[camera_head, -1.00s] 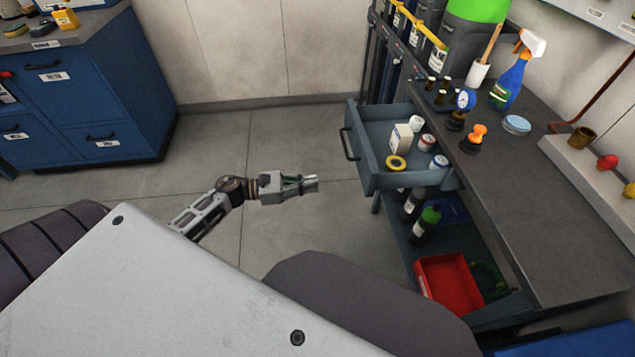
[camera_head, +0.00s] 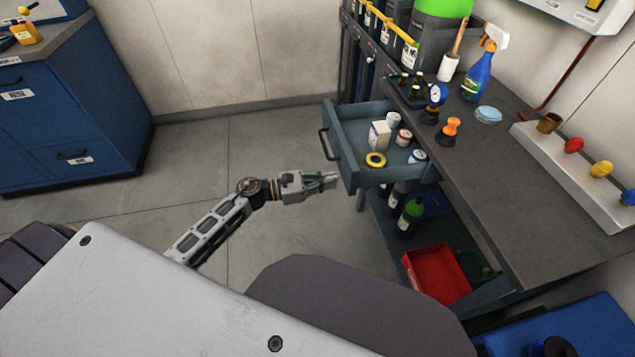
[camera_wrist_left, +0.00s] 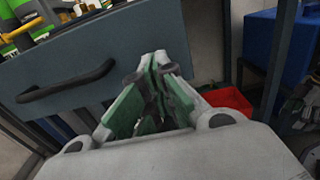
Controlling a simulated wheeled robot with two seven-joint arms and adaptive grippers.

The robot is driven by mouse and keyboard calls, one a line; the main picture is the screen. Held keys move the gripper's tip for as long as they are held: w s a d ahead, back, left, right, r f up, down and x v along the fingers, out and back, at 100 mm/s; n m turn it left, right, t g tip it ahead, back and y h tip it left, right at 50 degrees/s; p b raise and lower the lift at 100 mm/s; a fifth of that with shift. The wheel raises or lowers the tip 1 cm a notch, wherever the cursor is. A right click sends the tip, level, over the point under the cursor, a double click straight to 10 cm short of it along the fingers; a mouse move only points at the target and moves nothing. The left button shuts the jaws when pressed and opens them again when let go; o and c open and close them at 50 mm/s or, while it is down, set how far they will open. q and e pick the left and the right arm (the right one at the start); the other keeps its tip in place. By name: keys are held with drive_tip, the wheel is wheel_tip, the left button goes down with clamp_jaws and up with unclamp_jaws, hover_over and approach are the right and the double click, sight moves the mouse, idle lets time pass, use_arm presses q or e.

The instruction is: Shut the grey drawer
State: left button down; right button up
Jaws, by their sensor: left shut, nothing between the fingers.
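The grey drawer (camera_head: 352,171) stands pulled out from the workbench on the right in the head view. It holds a white box, a yellow ring and several small containers. Its dark bar handle (camera_head: 327,144) is on the front panel; it also shows at the left in the left wrist view (camera_wrist_left: 66,84). My left gripper (camera_head: 332,180) is shut and empty. It points at the drawer front, near its lower part and to the handle's right in the left wrist view (camera_wrist_left: 155,62). I cannot tell whether the fingertips touch the panel. My right gripper is out of view.
The workbench top (camera_head: 500,165) carries a spray bottle (camera_head: 480,72) and several small items. A red bin (camera_head: 436,274) and a green-capped bottle (camera_head: 410,214) sit on the shelf below. A blue cabinet (camera_head: 70,110) stands at the left. The floor between is clear.

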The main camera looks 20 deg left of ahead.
sight(345, 178)
use_arm(q)
drive_tip(key=shift+x, duration=1)
drive_tip(key=shift+w+d, duration=0.1)
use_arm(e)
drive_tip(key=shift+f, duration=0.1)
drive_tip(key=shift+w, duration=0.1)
use_arm(q)
drive_tip(key=shift+w+d, duration=0.1)
drive_tip(key=shift+d, duration=0.05)
drive_tip(key=shift+w+d, duration=0.15)
drive_tip(key=shift+d, duration=0.05)
drive_tip(key=b+x, duration=0.3)
drive_tip(key=x, duration=0.8)
drive_tip(key=shift+d, duration=0.1)
drive_tip(key=b+x, duration=0.2)
drive_tip(key=x, duration=0.8)
drive_tip(key=shift+w+d+f, duration=0.1)
drive_tip(key=shift+w+d, duration=0.05)
drive_tip(key=shift+w, duration=0.05)
drive_tip(key=shift+d+r, duration=0.1)
drive_tip(key=shift+r, duration=0.1)
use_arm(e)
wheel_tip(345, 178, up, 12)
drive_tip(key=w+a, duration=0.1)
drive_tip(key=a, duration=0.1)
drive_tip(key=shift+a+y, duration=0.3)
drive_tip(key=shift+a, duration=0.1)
